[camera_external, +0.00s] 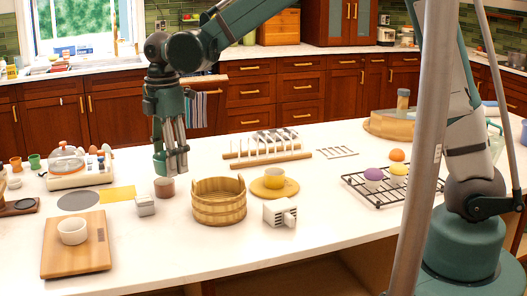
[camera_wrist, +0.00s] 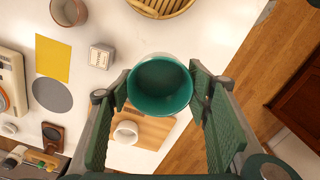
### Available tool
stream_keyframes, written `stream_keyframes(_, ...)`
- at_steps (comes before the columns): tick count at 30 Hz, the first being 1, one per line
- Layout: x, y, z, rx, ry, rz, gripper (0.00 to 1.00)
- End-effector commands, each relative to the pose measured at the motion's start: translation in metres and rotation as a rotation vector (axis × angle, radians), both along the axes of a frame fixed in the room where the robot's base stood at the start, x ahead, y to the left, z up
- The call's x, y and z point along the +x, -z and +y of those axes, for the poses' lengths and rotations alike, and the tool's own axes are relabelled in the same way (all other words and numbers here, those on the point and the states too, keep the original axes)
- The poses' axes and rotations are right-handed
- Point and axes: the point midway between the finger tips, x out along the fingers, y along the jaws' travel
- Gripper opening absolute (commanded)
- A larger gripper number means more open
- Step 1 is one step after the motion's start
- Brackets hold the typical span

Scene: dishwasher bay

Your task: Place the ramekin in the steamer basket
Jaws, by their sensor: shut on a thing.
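My gripper (camera_wrist: 160,90) is shut on a teal ramekin (camera_wrist: 160,86), which sits between the two green finger pads, its round opening facing the wrist camera. In the external view my gripper (camera_external: 171,166) hangs above the counter, left of the steamer basket; the ramekin is hard to tell from the teal fingers there. The steamer basket (camera_external: 218,212) is a round wooden tub on the counter. Its slatted part (camera_wrist: 160,7) shows at the top edge of the wrist view, apart from the ramekin. A white ramekin-like cup (camera_external: 73,231) stands on a wooden board (camera_external: 62,263).
A brown cup (camera_external: 165,187) and a small grey box (camera_external: 145,206) stand left of the basket. A yellow cup (camera_external: 274,178) on a round board and a white block-like object (camera_external: 281,213) are right of it. A wire rack (camera_external: 390,190) lies farther right.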

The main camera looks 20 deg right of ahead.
Motion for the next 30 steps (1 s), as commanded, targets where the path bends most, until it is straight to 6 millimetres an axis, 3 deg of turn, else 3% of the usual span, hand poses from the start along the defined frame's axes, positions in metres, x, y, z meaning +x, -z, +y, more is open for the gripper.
stream_keyframes(18,0.055,0.0,-0.127,0.0,-0.008,0.001,0.35)
stream_keyframes(24,0.063,0.0,-0.153,0.0,-0.01,0.001,0.35)
stream_keyframes(30,0.063,0.027,-0.151,0.0,-0.013,0.0,0.35)
